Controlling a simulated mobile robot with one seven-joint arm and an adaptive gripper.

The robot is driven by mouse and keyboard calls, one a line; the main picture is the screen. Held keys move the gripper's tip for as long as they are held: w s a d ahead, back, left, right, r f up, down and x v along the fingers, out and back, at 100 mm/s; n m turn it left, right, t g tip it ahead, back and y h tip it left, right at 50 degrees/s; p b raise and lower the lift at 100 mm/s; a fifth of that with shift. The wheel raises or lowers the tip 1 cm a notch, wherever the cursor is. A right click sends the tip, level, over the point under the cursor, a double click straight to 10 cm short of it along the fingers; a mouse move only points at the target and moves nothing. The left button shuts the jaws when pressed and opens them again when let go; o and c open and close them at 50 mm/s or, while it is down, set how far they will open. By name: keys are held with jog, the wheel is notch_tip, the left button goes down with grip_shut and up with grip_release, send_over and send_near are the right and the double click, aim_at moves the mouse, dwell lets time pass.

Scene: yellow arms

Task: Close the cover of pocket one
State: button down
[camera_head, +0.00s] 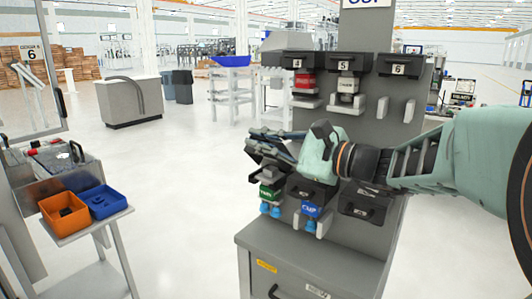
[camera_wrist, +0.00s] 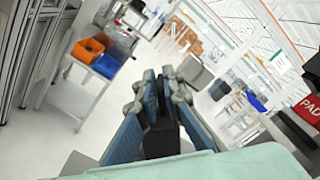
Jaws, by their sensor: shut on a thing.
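My gripper (camera_head: 262,143) reaches in from the right in front of the grey panel, over the lower left pocket. Its fingers (camera_wrist: 160,84) are close together in the wrist view, with a dark piece (camera_wrist: 160,135) between them. In the head view, the dark cover of pocket one (camera_head: 266,174) is just under the fingers, partly hidden by them. Its number is hidden and the exact contact is hard to make out. A green box (camera_head: 269,191) sits below it on blue-tipped supports.
Pocket two's dark cover (camera_head: 305,189) is beside it, above a blue CUP box (camera_head: 311,210). Pocket three's cover (camera_head: 360,207) is to the right. Pockets 4, 5 and 6 (camera_head: 398,66) are above. A side table holds an orange bin (camera_head: 64,215) and a blue bin (camera_head: 104,201).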

jog(key=shift+s+a+f+n+b, duration=0.1)
jog(key=shift+s+f+n+b, duration=0.1)
jog(key=shift+f+n+b, duration=0.45)
jog(key=shift+s+a+f+n+b, duration=0.15)
jog(key=shift+n+b, duration=0.1)
jog(key=shift+b, duration=0.7)
jog(key=shift+r, duration=0.1)
jog(key=c, duration=2.1)
grip_release()
jog(key=shift+s, duration=0.1)
